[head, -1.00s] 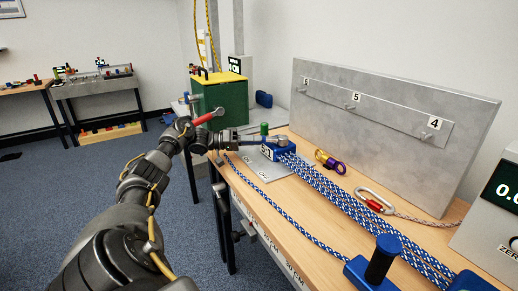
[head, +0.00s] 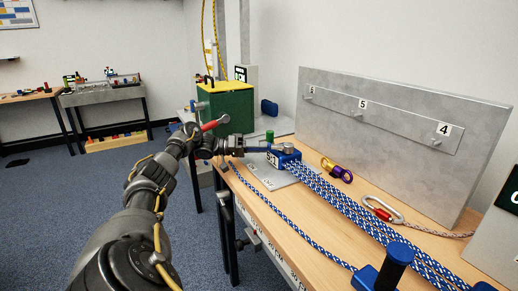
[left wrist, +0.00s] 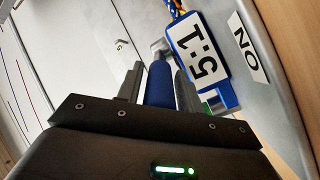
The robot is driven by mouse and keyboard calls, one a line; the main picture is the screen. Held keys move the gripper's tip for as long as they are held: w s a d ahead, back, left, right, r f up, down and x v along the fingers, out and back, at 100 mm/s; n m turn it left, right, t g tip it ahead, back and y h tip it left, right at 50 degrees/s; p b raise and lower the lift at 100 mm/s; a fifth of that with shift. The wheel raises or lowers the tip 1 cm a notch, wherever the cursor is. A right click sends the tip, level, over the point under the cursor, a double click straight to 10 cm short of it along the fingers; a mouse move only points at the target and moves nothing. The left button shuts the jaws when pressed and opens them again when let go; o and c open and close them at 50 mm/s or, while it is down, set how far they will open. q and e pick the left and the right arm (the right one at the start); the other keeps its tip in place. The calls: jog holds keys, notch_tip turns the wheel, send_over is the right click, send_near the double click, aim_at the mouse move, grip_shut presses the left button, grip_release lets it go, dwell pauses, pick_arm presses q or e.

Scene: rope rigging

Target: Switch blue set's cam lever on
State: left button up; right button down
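The blue set's block (head: 284,157) with a white label sits on a grey plate (head: 280,177) at the far end of the bench. Blue-and-white ropes run from it toward the near end. In the left wrist view the block (left wrist: 216,88) reads 5:1, and an ON label lies beside it. My left gripper (head: 243,144) is at the block's left side. My right gripper is not in view.
A green knob (head: 269,136) stands just behind the block. A green box (head: 229,108) is behind my left gripper. A purple-and-gold device (head: 336,169) and a carabiner (head: 382,209) lie on the bench. A grey panel (head: 400,100) stands along its far side.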

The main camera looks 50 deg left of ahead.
pick_arm(q)
jog(key=shift+o, duration=0.9)
jog(key=shift+w+f, duration=0.1)
jog(key=shift+a, duration=0.1)
jog(key=shift+s+a, duration=0.15)
jog(key=shift+s, duration=0.15)
jog(key=b+v, duration=0.2)
jog(key=v, duration=0.8)
jog(key=shift+s+a, duration=0.1)
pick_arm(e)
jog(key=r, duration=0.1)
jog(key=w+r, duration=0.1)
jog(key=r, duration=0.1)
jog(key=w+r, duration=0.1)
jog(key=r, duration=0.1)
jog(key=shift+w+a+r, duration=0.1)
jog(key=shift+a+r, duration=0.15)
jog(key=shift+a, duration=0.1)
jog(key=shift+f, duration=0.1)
